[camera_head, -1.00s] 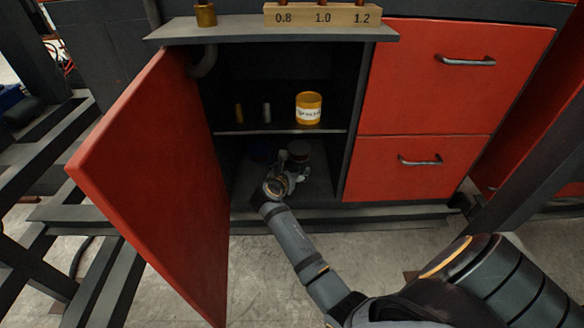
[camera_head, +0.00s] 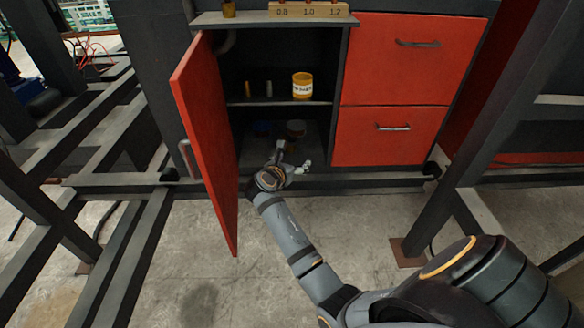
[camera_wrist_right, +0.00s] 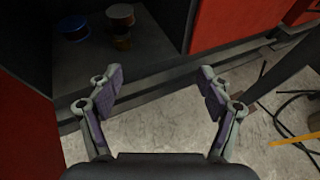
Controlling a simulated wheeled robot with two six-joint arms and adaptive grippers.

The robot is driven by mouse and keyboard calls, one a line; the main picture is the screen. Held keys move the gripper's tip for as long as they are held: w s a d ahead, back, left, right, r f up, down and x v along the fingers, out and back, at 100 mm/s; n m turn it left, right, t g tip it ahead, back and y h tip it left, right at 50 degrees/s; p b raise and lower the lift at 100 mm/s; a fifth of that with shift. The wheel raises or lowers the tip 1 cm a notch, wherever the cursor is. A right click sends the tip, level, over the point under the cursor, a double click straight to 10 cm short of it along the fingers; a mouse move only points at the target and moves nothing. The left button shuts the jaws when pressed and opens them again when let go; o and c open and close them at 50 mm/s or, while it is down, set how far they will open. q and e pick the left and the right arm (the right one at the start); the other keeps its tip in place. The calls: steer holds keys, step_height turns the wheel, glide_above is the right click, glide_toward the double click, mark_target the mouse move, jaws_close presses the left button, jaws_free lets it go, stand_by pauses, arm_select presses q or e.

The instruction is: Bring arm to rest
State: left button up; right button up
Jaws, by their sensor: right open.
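My right arm reaches from the lower right of the head view, and its right gripper (camera_head: 292,160) is just in front of the open cabinet's lower compartment. In the right wrist view, the right gripper (camera_wrist_right: 162,97) has its two fingers wide apart with nothing between them. Bare concrete and the cabinet's bottom edge show behind the fingers. The left gripper does not show in either view.
A red door (camera_head: 205,130) stands open left of the compartment. A yellow labelled jar (camera_head: 302,86) sits on the shelf. Dark steel beams (camera_head: 490,130) flank the cabinet; concrete floor lies in front.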

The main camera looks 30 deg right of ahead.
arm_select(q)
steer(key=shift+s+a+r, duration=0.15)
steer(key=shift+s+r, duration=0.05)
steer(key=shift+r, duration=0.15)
arm_select(e)
steer(key=shift+s+r, duration=0.15)
steer(key=shift+r, duration=0.6)
